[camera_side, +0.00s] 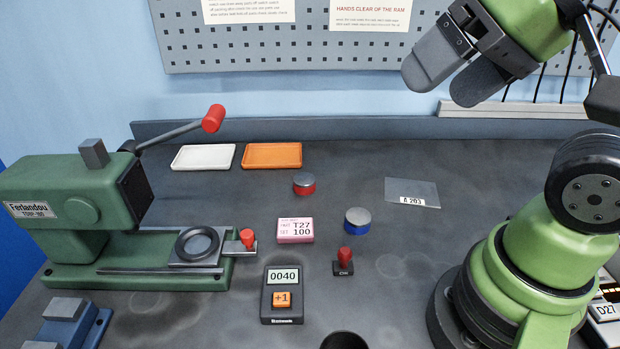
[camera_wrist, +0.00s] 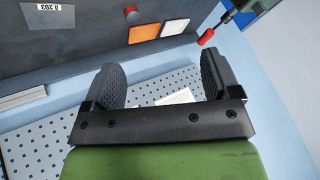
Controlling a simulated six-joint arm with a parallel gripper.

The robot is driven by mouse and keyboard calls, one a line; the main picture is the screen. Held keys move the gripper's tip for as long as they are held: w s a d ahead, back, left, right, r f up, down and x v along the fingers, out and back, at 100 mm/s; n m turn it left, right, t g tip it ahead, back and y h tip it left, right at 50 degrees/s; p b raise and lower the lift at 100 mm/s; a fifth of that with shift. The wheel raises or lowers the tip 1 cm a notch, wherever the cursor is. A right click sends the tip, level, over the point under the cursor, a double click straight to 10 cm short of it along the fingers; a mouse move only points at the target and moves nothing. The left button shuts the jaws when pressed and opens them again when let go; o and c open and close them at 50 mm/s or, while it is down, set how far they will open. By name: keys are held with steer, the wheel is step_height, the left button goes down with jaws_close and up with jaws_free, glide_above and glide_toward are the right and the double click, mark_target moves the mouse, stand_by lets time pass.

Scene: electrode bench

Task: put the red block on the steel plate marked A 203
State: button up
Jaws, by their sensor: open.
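The red block (camera_side: 304,187) is a short round piece with red sides and a grey top, standing on the bench in the middle of the side view. A small round piece, probably the same block (camera_wrist: 131,12), shows at the top of the wrist view. The thin steel plate (camera_side: 408,188) with the label A 203 lies flat to its right, bare; its label corner also shows in the wrist view (camera_wrist: 48,14). My gripper (camera_side: 440,88) is open and empty, high above the back right of the bench, apart from both. Its spread fingers fill the middle of the wrist view (camera_wrist: 161,62).
A pink T27 card (camera_side: 295,230), counter (camera_side: 282,295) and small red-knobbed stand (camera_side: 344,262) are nearer. White (camera_side: 203,157) and orange (camera_side: 272,155) trays lie behind; a green press (camera_side: 75,205) is left.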

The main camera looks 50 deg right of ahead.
steer(key=w+d+f+m+g+h, duration=0.2)
steer(key=w+d+h, duration=0.15)
steer(key=w, duration=0.55)
steer(key=g, duration=0.1)
glide_above(305, 178)
steer(key=s+a, duration=0.1)
steer(key=s, duration=0.1)
steer(key=shift+h, duration=0.45)
step_height(305, 178, down, 22)
steer(key=shift+s+a+f, duration=0.1)
steer(key=shift+a+f, duration=0.05)
steer(key=shift+f, duration=0.1)
steer(key=shift+x, duration=3.1)
steer(key=shift+s+a, duration=0.1)
steer(key=shift+a, duration=0.05)
